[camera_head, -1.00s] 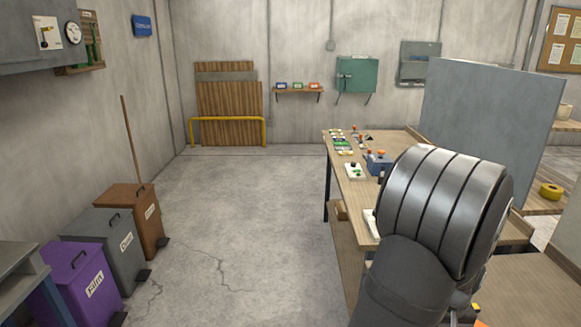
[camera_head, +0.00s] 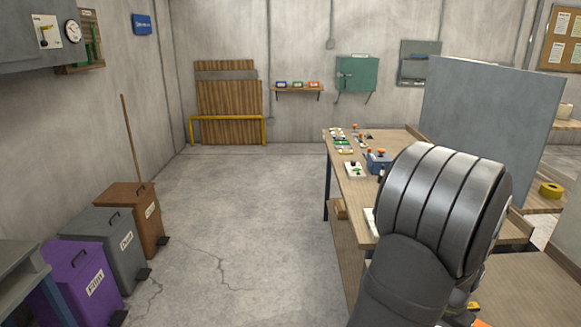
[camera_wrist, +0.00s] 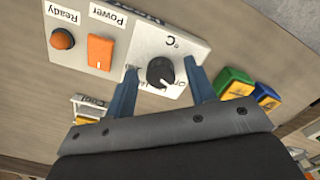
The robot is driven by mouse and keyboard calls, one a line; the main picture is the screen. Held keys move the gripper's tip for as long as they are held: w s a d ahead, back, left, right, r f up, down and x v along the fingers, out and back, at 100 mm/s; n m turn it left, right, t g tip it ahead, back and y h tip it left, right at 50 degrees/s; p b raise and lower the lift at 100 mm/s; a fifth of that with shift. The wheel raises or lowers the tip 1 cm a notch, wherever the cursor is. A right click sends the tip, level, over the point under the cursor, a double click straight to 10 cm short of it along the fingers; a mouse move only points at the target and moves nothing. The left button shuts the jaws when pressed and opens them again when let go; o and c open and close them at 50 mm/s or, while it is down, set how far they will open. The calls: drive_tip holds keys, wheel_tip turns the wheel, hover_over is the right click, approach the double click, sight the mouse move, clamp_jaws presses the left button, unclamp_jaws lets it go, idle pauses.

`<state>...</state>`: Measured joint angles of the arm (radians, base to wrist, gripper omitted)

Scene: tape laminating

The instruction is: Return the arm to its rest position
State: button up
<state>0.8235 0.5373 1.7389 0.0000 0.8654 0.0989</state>
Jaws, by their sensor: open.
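My gripper (camera_wrist: 163,92) shows in the wrist view with its two blue fingers spread apart and nothing between them. Past the fingertips is a white control plate with a black knob (camera_wrist: 160,72) marked in °C; I cannot tell the distance between them. In the head view my dark grey arm covers the right front of the workbench (camera_head: 345,185), and the gripper itself is hidden there.
A grey partition (camera_head: 490,120) stands right of the bench. Bins (camera_head: 80,275) line the left; the floor between is clear.

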drive_tip(key=shift+m, duration=1.9)
drive_tip(key=shift+o, duration=0.4)
drive_tip(key=o, duration=1)
drive_tip(key=shift+w, duration=0.1)
drive_tip(key=s+d+r+n+y, duration=0.1)
drive_tip(key=s+d+r+n, duration=0.1)
drive_tip(key=s+r+n, duration=0.4)
drive_tip(key=s+d+r+n+y, duration=0.1)
drive_tip(key=d+r+n, duration=0.1)
drive_tip(key=r+n, duration=0.75)
drive_tip(key=shift+m, duration=0.55)
drive_tip(key=f, duration=0.2)
drive_tip(key=a+f, duration=0.1)
drive_tip(key=f, duration=0.4)
drive_tip(key=shift+a+f, duration=0.35)
drive_tip(key=shift+f, duration=0.05)
drive_tip(key=shift+r, duration=0.1)
drive_tip(key=r, duration=0.3)
drive_tip(key=d+r, duration=0.1)
drive_tip(key=r, duration=0.5)
drive_tip(key=shift+d+r, duration=0.35)
drive_tip(key=shift+r, duration=0.05)
